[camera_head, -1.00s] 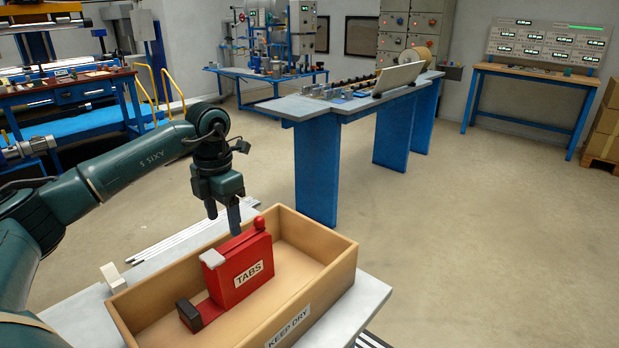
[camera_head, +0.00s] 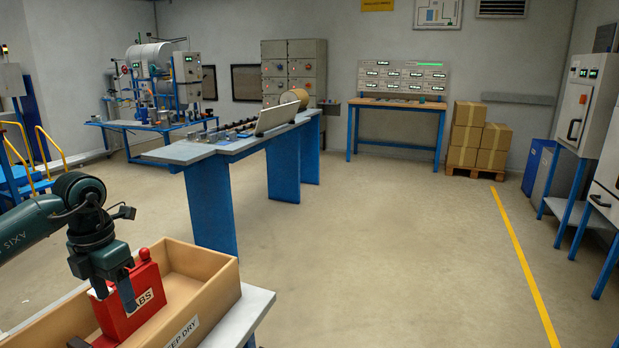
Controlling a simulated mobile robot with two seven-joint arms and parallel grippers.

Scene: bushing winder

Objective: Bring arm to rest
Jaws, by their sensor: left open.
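My left gripper (camera_head: 115,291) hangs at the lower left, fingers pointing down, open. In the picture its fingers overlap the red box marked TABS (camera_head: 150,302); I cannot tell whether they touch it. The red box stands upright in an open tan crate (camera_head: 215,290) with a KEEP DRY label. The crate sits on a light grey table (camera_head: 258,303), cut off by the lower left of the picture. My right gripper is not in view.
A long grey bench (camera_head: 190,152) on blue legs stands beyond the crate. A wooden desk (camera_head: 398,103) and stacked cartons (camera_head: 480,135) are at the back wall. White cabinets (camera_head: 583,105) line the right. The floor right of centre is free, with a yellow line (camera_head: 525,265).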

